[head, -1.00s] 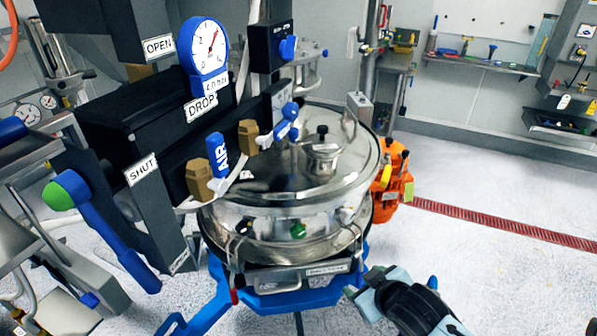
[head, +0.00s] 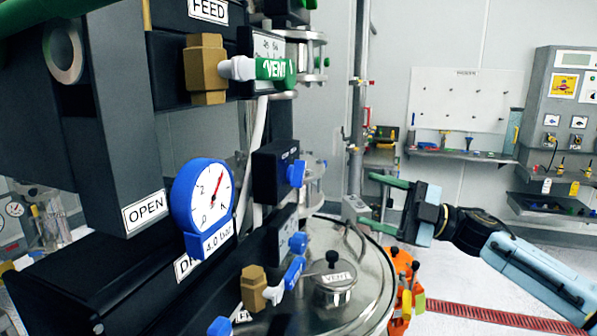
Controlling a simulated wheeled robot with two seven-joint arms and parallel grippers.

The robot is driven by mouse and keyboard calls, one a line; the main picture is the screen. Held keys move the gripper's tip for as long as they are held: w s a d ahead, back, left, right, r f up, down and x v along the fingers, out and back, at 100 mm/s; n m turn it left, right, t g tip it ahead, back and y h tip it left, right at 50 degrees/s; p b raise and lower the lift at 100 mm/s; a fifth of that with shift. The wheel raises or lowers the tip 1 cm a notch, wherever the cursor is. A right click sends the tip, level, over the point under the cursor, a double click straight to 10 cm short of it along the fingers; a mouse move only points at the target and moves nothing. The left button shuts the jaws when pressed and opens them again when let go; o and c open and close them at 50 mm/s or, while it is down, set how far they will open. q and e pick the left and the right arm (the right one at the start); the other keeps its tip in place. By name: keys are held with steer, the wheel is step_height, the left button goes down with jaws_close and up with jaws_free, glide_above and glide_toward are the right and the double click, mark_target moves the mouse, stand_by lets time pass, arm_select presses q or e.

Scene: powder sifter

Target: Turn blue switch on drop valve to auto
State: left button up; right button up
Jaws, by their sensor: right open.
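The blue switch (head: 296,172) is a small knob on the right face of a black box (head: 270,172), beside the blue-rimmed pressure gauge (head: 203,197). Small white lettering on the box is too small to read, so I cannot tell the knob's setting. The drop valve's white label (head: 184,267) is partly hidden behind the gauge. My right gripper (head: 384,204) is open and empty, its two green-tipped fingers pointing left. It is to the right of the switch and somewhat lower in the picture, clearly apart from it. My left gripper is not in view.
The round metal sifter lid (head: 372,275) lies below right. Wall shelves stand behind; open floor is at right.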

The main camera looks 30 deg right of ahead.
mark_target(304, 174)
steer(key=w+a+r+n+g+p, duration=0.1)
steer(key=a, duration=0.2)
steer(key=w+a+r+n+g+y+p, duration=0.1)
steer(key=w+a+r, duration=0.1)
steer(key=a, duration=0.1)
steer(key=w+a+r+n+g+p, duration=0.1)
steer(key=a+r+p, duration=0.1)
steer(key=a, duration=0.2)
steer(key=shift+w+a+r, duration=0.1)
steer(key=shift+w+r, duration=0.1)
steer(key=shift+w, duration=0.2)
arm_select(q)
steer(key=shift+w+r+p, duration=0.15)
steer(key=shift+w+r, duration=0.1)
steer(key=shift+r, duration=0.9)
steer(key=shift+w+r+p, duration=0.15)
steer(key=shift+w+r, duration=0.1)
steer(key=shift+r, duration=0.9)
arm_select(e)
steer(key=shift+w+a, duration=0.35)
steer(key=shift+a, duration=0.2)
steer(key=c, duration=1)
